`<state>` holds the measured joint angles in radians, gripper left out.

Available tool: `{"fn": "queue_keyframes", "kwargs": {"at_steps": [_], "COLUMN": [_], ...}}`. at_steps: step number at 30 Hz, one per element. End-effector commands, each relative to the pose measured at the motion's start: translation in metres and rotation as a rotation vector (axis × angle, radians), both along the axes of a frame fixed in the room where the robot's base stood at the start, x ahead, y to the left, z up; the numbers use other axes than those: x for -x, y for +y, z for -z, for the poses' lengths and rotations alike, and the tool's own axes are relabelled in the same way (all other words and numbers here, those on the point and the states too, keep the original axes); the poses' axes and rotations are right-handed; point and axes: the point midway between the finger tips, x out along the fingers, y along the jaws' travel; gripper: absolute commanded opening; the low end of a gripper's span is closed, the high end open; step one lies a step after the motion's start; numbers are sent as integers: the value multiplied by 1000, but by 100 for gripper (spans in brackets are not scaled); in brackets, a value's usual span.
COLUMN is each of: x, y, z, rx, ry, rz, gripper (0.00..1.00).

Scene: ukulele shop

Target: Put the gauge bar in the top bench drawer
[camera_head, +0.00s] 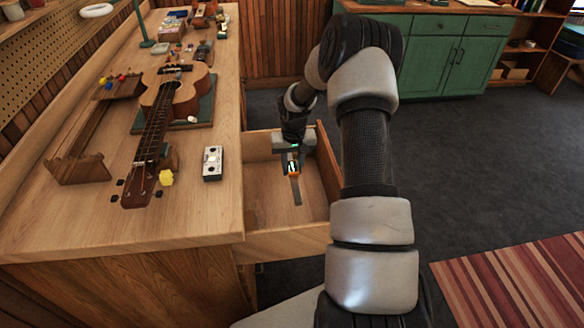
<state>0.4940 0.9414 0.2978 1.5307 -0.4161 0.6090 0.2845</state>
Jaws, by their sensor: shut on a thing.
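The top bench drawer (262,202) is pulled open from the right side of the wooden bench, and its floor looks otherwise bare. My gripper (293,168) points down inside the drawer's outline. The fingers hide the bar's upper part. I cannot tell whether the bar touches the drawer floor.
A green cabinet (440,62) stands behind. The dark floor to the right is open, with a striped rug (520,285).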

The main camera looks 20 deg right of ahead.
Motion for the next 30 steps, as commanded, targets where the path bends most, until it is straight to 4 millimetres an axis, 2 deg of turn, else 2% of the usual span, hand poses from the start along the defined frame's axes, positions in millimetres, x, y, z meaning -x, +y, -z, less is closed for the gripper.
{"fn": "queue_keyframes", "kwargs": {"at_steps": [11, 30], "x": [0, -1], "y": [0, 0], "z": [11, 67], "rx": [0, -1], "ry": [-1, -1], "rz": [-1, -1], "gripper": [0, 0]}}
